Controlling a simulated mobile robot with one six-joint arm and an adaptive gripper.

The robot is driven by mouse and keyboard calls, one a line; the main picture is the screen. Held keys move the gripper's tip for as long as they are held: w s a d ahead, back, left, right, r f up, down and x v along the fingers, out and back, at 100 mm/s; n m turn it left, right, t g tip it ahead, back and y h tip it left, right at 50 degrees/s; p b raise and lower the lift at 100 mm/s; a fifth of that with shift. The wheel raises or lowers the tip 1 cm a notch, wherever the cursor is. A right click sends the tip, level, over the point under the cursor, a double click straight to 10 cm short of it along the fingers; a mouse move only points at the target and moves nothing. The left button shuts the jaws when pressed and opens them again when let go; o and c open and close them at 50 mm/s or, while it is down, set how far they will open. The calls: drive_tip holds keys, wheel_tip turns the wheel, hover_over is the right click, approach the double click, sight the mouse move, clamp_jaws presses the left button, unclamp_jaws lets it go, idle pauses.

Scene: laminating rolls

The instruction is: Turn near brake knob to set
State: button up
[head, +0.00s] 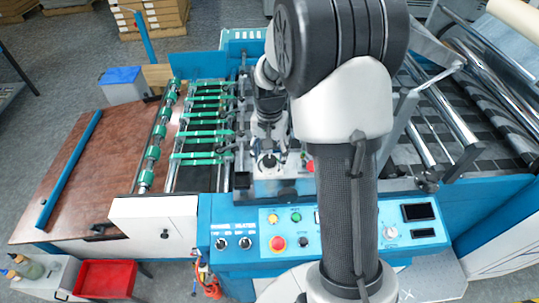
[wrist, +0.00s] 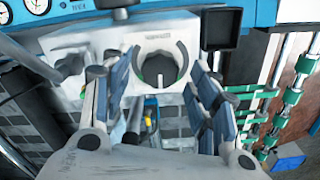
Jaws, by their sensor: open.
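In the wrist view, a round dark grey knob with a pale raised bar (wrist: 160,68) sits on a white panel (wrist: 85,45), below a small label. A green mark shows at the knob's lower left edge. My gripper (wrist: 157,82) is open, with one finger on each side of the knob and gaps between. Nothing is held. I cannot tell how far the fingertips are from the panel. In the head view, my gripper (head: 268,138) points down at the middle of the machine, partly hidden by my arm. A dark round knob (head: 268,161) shows just below it.
A blue control panel (head: 350,238) with buttons and dials lies in front. Green-ringed rollers (head: 205,125) are on the left, and metal rollers (head: 445,115) on the right. A black box (wrist: 221,28) sits close beside the right finger. Round gauges (wrist: 38,5) show at upper left.

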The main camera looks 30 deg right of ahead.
sight(270, 159)
wheel_tip(270, 159, up, 11)
drive_tip(key=shift+r, duration=0.2)
idle(0.5)
drive_tip(key=s+a+r+n+t+b, duration=0.2)
drive_tip(key=s+a+n+b, duration=0.3)
drive_tip(key=s, duration=0.6)
drive_tip(key=s+a+f+n+t+b, duration=0.1)
drive_tip(key=s+a+f+b, duration=0.1)
drive_tip(key=s, duration=0.4)
drive_tip(key=s+a+f+n+t+b, duration=0.1)
drive_tip(key=s+a+f+n+b, duration=0.1)
drive_tip(key=s, duration=0.4)
wheel_tip(270, 159, down, 3)
drive_tip(key=a+b, duration=0.1)
drive_tip(key=b, duration=0.1)
drive_tip(key=shift+s+t+b, duration=0.15)
drive_tip(key=shift+t+b, duration=0.15)
drive_tip(key=shift+b, duration=0.1)
drive_tip(key=shift+r, duration=0.1)
